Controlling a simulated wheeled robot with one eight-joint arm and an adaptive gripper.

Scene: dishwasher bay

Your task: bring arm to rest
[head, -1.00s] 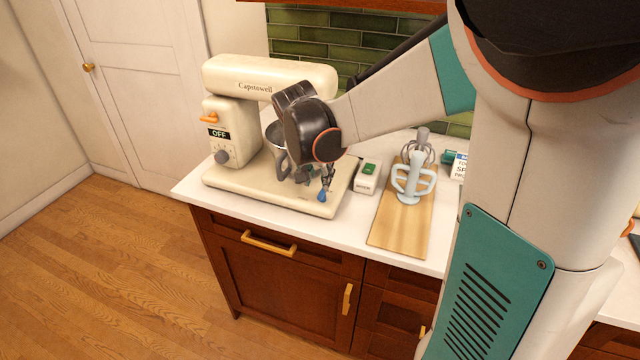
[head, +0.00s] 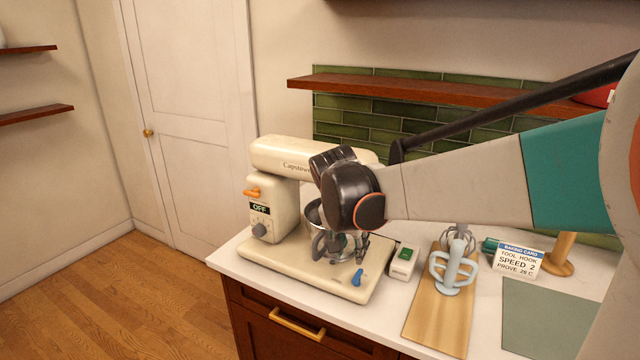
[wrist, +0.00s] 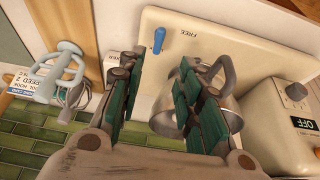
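My gripper (wrist: 158,70) is open in the wrist view, its green-padded fingers apart with nothing held between them. It hangs over the cream mixer base (wrist: 155,18). The steel bowl (wrist: 224,98) with its handle is partly behind the right finger. In the head view my dark wrist and gripper (head: 352,250) are in front of the cream stand mixer (head: 274,154) and hide part of its head and bowl. Whether the fingers touch the bowl is unclear. The mixer display reads OFF. A blue lever (head: 357,277) stands on the base's front right.
A small box with a green switch (head: 404,262) is right of the mixer. A wooden board (head: 437,322) holds a pale blue tool (head: 453,268) and a whisk (head: 459,239). A card (head: 518,261) stands farther right. A shelf (head: 420,91) runs above. The floor at left is clear.

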